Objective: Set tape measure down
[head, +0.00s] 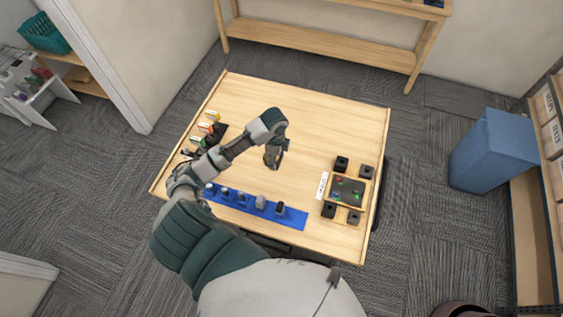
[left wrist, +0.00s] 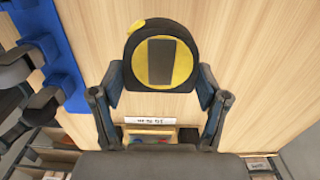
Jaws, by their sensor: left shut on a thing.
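The tape measure (left wrist: 160,62) is black and yellow with a dark square on its yellow face. It fills the middle of the left wrist view, between the two fingers of my left gripper (left wrist: 161,88). The fingers are shut on its sides. In the head view my left gripper (head: 274,154) is over the middle of the wooden table (head: 320,110), with the tape measure (head: 271,161) at its tips. I cannot tell whether the tape measure touches the tabletop. My right gripper is not in view.
A blue strip (head: 290,217) with several dark items lies along the near edge. Several small items (head: 212,116) stand at the left edge. The table's far middle is clear.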

